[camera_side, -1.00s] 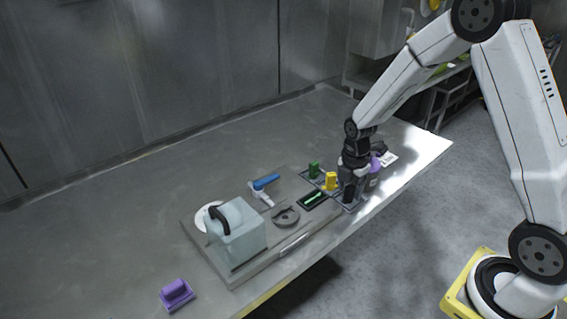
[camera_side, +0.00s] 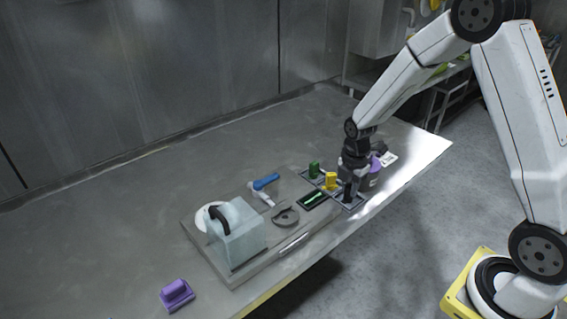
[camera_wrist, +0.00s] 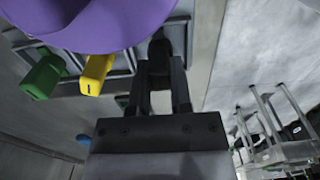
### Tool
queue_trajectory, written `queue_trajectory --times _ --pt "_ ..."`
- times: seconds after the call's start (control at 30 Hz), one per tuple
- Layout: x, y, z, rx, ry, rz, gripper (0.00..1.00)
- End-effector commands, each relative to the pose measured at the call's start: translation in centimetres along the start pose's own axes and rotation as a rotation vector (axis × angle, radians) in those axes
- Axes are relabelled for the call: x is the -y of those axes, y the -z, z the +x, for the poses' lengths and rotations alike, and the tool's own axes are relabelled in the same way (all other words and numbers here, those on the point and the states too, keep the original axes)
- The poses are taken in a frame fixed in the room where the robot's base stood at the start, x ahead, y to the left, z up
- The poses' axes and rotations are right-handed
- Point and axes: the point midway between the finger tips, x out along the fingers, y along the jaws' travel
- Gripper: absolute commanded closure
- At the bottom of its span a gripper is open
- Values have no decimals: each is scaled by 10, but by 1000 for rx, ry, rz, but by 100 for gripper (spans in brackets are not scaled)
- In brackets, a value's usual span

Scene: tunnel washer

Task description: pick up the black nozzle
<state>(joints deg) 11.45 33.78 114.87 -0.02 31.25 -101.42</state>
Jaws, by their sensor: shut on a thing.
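The black nozzle (camera_wrist: 159,48) shows in the wrist view between the tips of my gripper (camera_wrist: 162,92), standing at the tray near the green and yellow nozzles. My gripper is shut on it. In the side view, my gripper (camera_side: 350,188) points down at the right end of the nozzle tray (camera_side: 357,204); the black nozzle is hard to tell from the dark fingers there. The yellow nozzle (camera_side: 330,181) and the green nozzle (camera_side: 314,169) stand in the tray to its left. They also show in the wrist view, yellow (camera_wrist: 95,74) and green (camera_wrist: 43,76).
A purple-topped bottle (camera_side: 373,176) stands close behind my gripper; its purple part (camera_wrist: 95,22) fills the upper left of the wrist view. A clear box (camera_side: 238,234), a blue-handled tool (camera_side: 266,182) and a purple brush (camera_side: 176,294) lie left. The table's back left is clear.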

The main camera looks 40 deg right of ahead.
Motion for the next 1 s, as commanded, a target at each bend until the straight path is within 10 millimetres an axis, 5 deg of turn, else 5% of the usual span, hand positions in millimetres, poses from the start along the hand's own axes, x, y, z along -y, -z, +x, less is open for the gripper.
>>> queue_trajectory --times 0.53,1.0 --pt "0 0 -34 0 -2 0 100" --pt "44 7 -85 0 -2 0 100"
